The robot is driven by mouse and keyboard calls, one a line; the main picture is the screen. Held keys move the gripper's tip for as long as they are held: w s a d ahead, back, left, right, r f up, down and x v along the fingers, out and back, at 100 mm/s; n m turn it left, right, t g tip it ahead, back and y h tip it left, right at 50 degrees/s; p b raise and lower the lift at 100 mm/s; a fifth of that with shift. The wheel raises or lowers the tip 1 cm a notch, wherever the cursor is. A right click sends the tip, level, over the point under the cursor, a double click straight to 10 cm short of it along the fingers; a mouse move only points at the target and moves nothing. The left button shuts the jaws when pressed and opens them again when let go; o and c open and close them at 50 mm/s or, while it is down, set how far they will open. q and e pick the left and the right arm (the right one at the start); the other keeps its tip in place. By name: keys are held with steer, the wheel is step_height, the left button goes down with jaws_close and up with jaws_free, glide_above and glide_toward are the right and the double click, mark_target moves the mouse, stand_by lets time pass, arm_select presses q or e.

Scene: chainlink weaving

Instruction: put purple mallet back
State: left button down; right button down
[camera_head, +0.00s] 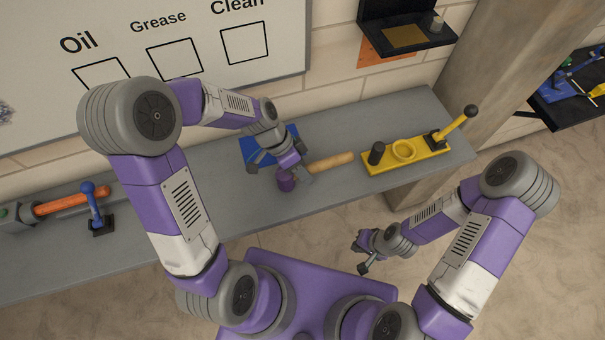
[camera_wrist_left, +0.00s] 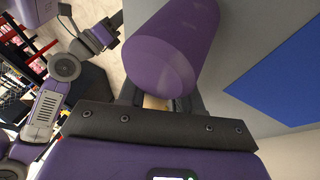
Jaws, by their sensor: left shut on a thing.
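The purple mallet has a purple head (camera_head: 286,183) and a light wooden handle (camera_head: 331,162). My left gripper (camera_head: 303,176) is shut on the handle close to the head, over the grey bench. In the left wrist view the purple head (camera_wrist_left: 172,52) fills the upper middle, with a bit of handle between the fingers (camera_wrist_left: 157,102). I cannot tell whether the mallet touches the bench. A blue mat (camera_head: 257,149) lies on the bench behind the gripper. My right gripper (camera_head: 364,254) hangs in front of the bench, away from the mallet; its jaws are too small to judge.
A yellow fixture (camera_head: 404,154) with a ring, a black post and a lever stands on the grey bench (camera_head: 345,201) to the right. An orange rod (camera_head: 72,201) and a blue-handled lever (camera_head: 92,202) are at the left. A whiteboard and black shelf (camera_head: 408,42) are behind.

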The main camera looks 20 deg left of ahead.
arm_select(q)
steer(key=shift+f, duration=0.85)
steer(key=shift+f, duration=0.1)
steer(key=c, duration=0.8)
jaws_free()
